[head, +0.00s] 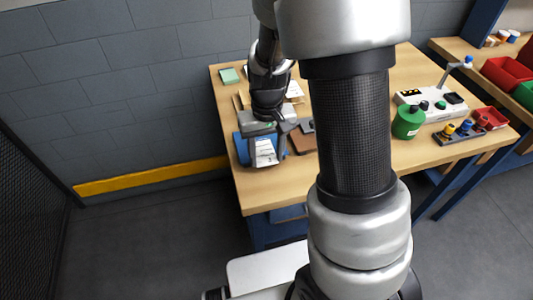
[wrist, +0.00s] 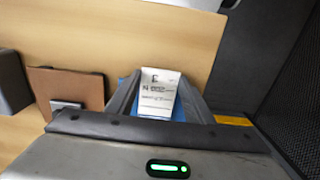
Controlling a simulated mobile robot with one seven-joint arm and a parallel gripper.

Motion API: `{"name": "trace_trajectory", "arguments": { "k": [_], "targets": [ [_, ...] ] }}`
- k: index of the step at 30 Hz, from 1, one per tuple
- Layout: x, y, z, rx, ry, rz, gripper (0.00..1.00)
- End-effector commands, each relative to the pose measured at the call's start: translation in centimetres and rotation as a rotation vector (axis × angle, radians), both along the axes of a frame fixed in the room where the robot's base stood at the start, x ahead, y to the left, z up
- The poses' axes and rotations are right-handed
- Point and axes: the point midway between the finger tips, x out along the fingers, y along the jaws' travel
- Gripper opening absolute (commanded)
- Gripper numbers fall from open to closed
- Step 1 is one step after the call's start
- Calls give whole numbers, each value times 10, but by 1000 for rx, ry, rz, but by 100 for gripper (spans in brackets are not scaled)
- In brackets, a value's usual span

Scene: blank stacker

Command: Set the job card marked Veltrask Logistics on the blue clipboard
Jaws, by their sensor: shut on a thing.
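A white card with dark print (head: 264,152) is held in my gripper (head: 266,162). It also shows between the two fingers in the wrist view (wrist: 159,90); its print is too small to read for certain. The blue clipboard (head: 241,147) lies at the table's left front corner, beneath the gripper and card. Only small blue parts of it show behind the card in the wrist view (wrist: 179,112). The gripper and card hide much of the clipboard, and I cannot tell whether the card touches it.
A brown clipboard (head: 303,141) lies just right of the gripper; it also shows in the wrist view (wrist: 68,88). A green pad (head: 229,76) and other papers lie farther back. A green canister (head: 407,122) and a control box stand at the right. The table edge is close by.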

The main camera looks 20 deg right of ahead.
Motion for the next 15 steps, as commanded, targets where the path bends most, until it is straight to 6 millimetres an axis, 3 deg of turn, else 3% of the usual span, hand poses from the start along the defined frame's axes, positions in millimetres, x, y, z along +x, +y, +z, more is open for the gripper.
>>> {"name": "trace_trajectory", "arguments": {
  "k": [12,13,15],
  "targets": [
    [-4,0,-18,0,10,-2,23],
    [-4,0,-18,0,9,-1,49],
    [-4,1,-19,0,9,-1,61]
  ]
}}
